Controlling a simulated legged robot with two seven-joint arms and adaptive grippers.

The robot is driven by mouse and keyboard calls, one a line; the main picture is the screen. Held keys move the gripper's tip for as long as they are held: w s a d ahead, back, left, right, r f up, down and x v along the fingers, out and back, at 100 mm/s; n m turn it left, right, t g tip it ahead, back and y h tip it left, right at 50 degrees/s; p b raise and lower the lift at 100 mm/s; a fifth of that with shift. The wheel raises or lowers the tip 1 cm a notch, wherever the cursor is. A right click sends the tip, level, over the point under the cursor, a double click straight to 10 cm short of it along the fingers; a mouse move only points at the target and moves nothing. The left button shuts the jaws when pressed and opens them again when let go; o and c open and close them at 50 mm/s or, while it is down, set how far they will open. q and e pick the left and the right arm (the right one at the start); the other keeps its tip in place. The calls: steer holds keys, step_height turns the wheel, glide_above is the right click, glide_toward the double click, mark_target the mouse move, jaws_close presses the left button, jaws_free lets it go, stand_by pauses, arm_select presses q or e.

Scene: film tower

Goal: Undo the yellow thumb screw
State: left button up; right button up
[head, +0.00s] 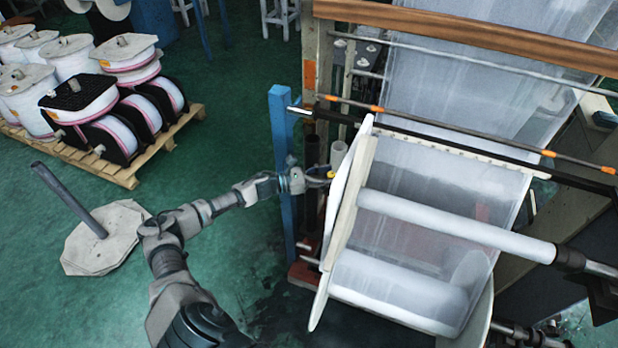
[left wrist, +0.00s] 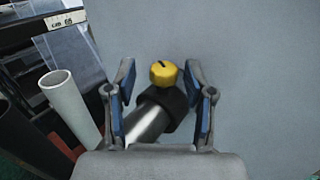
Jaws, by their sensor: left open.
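The yellow thumb screw (left wrist: 163,73) has a round knob with a dark slot, in the left wrist view. It sits on a black collar (left wrist: 172,104) around a shiny metal shaft (left wrist: 148,124). My left gripper (left wrist: 159,72) is open, its two blue-padded fingers on either side of the screw with a gap at each side. In the head view my left gripper (head: 320,178) is at the left side of the machine, beside the white end plate (head: 348,205). Only a small spot of the yellow screw (head: 331,174) shows there. My right gripper is not clearly seen.
A blue post (head: 282,160) stands just left of my gripper. A pale tube (left wrist: 68,105) is close to the left finger in the wrist view. White spools on a pallet (head: 125,176) stand at the left. Green floor there is mostly clear.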

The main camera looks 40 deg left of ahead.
arm_select(q)
steer(key=v, duration=1.1)
steer(key=shift+a, duration=0.2)
steer(key=shift+w+d, duration=0.1)
steer(key=shift+d, duration=0.1)
